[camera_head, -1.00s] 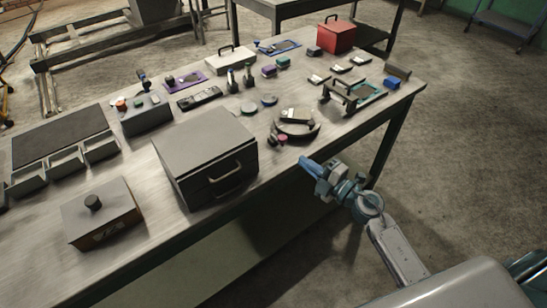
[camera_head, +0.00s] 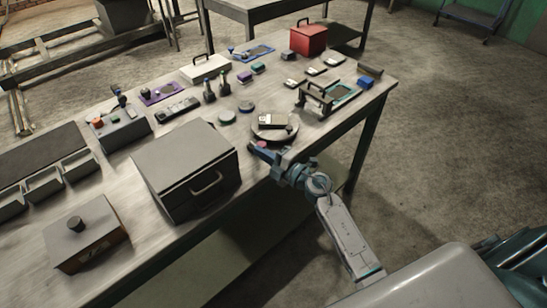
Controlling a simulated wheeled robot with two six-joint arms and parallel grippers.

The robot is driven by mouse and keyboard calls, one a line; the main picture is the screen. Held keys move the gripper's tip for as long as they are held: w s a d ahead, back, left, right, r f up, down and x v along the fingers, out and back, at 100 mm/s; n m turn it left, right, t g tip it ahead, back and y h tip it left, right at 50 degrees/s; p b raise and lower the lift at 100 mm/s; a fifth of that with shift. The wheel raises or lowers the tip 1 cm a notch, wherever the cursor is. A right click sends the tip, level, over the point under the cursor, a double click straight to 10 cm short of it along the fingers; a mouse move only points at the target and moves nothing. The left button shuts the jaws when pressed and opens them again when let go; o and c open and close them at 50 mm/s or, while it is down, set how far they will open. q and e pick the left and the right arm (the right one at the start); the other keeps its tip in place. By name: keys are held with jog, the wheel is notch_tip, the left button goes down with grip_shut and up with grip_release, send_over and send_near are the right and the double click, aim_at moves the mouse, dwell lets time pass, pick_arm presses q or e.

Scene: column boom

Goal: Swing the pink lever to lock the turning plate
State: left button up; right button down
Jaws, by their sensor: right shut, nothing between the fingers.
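The turning plate (camera_head: 290,133) is a round grey disc near the table's front edge, with a pale block with a dark end on it. A small pink knob, the visible end of the pink lever (camera_head: 262,144), shows at the plate's front left. My right gripper (camera_head: 256,149) is shut and empty, reaching in over the table edge from the lower right. Its blue fingertips are right at the pink knob; I cannot tell whether they touch it. The rest of the lever is hidden or too small to make out. My left gripper is not in view.
A grey box with a drawer handle (camera_head: 185,165) stands left of the gripper. A dark-framed fixture with a teal plate (camera_head: 343,93) stands to the right. Round discs (camera_head: 227,117) lie behind left. The red box (camera_head: 308,39) is at the back. Floor right of the table is clear.

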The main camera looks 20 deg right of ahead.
jog(key=shift+w+a, duration=0.25)
jog(key=shift+w, duration=0.15)
jog(key=shift+d+r+p, duration=0.1)
jog(key=shift+d+p, duration=0.4)
jog(key=shift+d, duration=0.05)
jog(key=shift+w+d+p, duration=0.15)
jog(key=shift+d+p, duration=0.3)
jog(key=shift+d, duration=0.1)
jog(key=shift+w+d+p, duration=0.3)
jog(key=shift+d, duration=0.25)
jog(key=shift+w+d+p, duration=0.25)
jog(key=shift+d+p, duration=0.05)
jog(key=shift+d, duration=0.25)
